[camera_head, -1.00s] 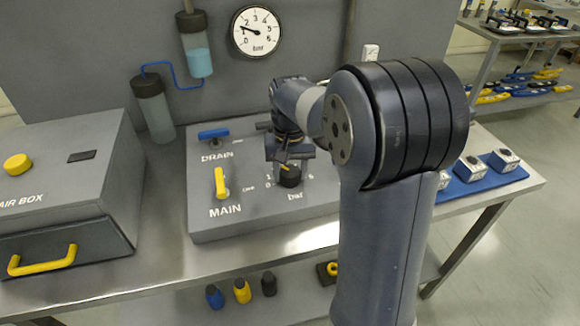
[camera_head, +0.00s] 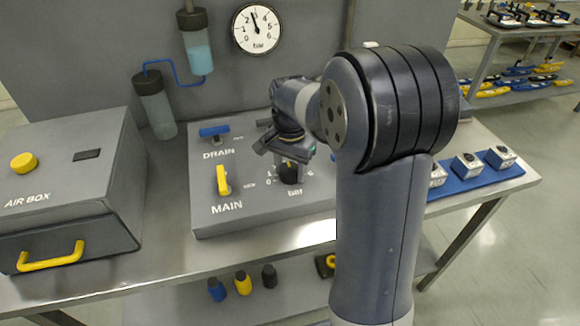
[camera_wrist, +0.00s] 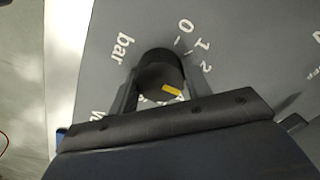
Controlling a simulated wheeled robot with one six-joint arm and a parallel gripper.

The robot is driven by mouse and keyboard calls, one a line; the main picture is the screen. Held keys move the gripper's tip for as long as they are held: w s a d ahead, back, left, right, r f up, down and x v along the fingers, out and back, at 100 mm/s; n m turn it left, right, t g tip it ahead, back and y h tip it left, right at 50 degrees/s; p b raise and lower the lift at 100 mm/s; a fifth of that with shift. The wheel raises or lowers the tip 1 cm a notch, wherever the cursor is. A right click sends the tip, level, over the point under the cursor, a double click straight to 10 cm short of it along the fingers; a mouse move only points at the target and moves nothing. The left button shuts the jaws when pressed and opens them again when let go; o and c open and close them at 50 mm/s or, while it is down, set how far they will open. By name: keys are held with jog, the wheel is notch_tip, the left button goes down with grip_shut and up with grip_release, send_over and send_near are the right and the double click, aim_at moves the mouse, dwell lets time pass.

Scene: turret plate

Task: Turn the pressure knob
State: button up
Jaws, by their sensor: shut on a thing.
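The black pressure knob (camera_head: 290,178) stands on the sloped grey panel (camera_head: 230,226) above the "bar" label. In the wrist view the knob (camera_wrist: 158,72) shows a yellow mark on its top, with printed numbers 0, 1 and 2 beside it. My gripper (camera_head: 289,166) is over the knob. In the wrist view my gripper (camera_wrist: 157,88) has one finger on each side of the knob and is shut on it. The round gauge (camera_head: 257,29) on the back wall has its needle almost straight up, slightly left of the top.
The blue DRAIN lever (camera_head: 214,131) lies crosswise and the yellow MAIN lever (camera_head: 223,180) points up the panel, both left of my gripper. The grey air box (camera_head: 70,170) stands further left. A blue mat (camera_head: 480,180) with small blocks lies right of my arm.

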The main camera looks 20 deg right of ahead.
aim_at(290, 168)
dwell(0.4)
jog(key=o, duration=1)
notch_tip(290, 168, up, 11)
jog(key=shift+f, duration=0.1)
jog(key=shift+f, duration=0.1)
notch_tip(290, 168, down, 11)
jog(key=shift+r, duration=0.1)
jog(key=shift+r+n, duration=0.1)
jog(key=shift+n, duration=0.2)
dwell(0.4)
